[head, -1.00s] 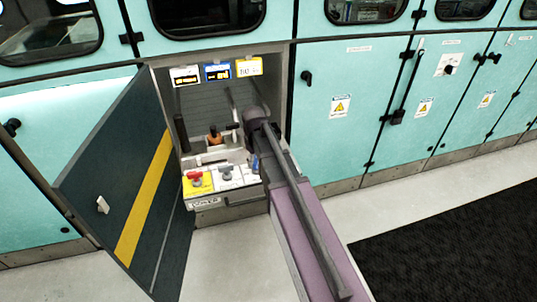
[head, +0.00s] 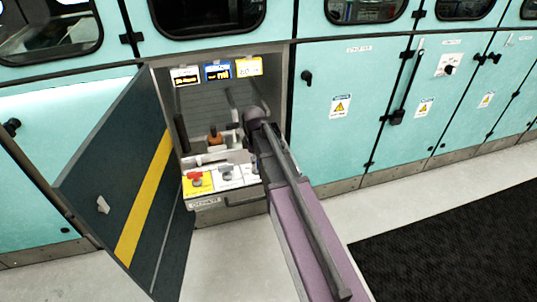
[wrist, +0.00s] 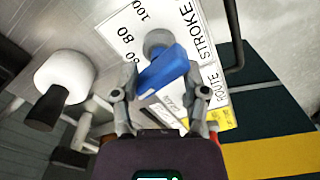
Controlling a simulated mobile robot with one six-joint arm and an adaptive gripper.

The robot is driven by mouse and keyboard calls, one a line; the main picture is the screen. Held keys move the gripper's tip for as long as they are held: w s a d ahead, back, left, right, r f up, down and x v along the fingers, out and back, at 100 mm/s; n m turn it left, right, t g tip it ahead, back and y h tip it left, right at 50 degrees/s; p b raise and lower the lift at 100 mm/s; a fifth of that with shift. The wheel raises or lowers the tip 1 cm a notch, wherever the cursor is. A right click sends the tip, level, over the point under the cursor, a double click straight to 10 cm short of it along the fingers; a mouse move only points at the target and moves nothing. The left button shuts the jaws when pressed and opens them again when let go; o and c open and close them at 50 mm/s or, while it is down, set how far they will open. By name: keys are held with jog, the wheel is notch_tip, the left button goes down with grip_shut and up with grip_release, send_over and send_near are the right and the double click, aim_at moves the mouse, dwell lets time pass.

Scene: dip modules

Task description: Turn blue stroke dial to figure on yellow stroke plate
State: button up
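The blue stroke dial (wrist: 165,72) sits on a white scale plate (wrist: 195,18) marked STROKE, with figures 60, 80 and 100 visible. My gripper (wrist: 160,80) has one finger on each side of the dial in the wrist view. The fingers are spread apart; whether they touch the dial is unclear. The dial lies slanted between them. In the head view my gripper (head: 256,150) is at the right of the open cabinet and the dial is hidden. The yellow plate (head: 249,66) hangs top right of the opening; its figure is too small to read.
White (head: 185,75) and blue (head: 217,71) plates hang beside the yellow one. A panel with a red knob (head: 195,176) on yellow stands left of my gripper. An orange-brown handle (head: 215,136) rises behind it. The dark cabinet door (head: 115,180) stands open at left.

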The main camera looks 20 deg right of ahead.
jog(key=n, duration=0.5)
notch_tip(320, 180, up, 14)
jog(key=p, duration=1.4)
jog(key=s+r+m+p, duration=0.3)
jog(key=s+m, duration=1.3)
jog(key=m, duration=0.1)
jog(key=shift+r+m, duration=0.2)
jog(key=shift+m, duration=0.1)
dwell(0.4)
dwell(0.4)
jog(key=w+f+n+b, duration=0.3)
jog(key=w+n, duration=0.5)
jog(key=w, duration=0.8)
jog(key=shift+f+n, duration=0.25)
jog(key=shift+n, duration=0.15)
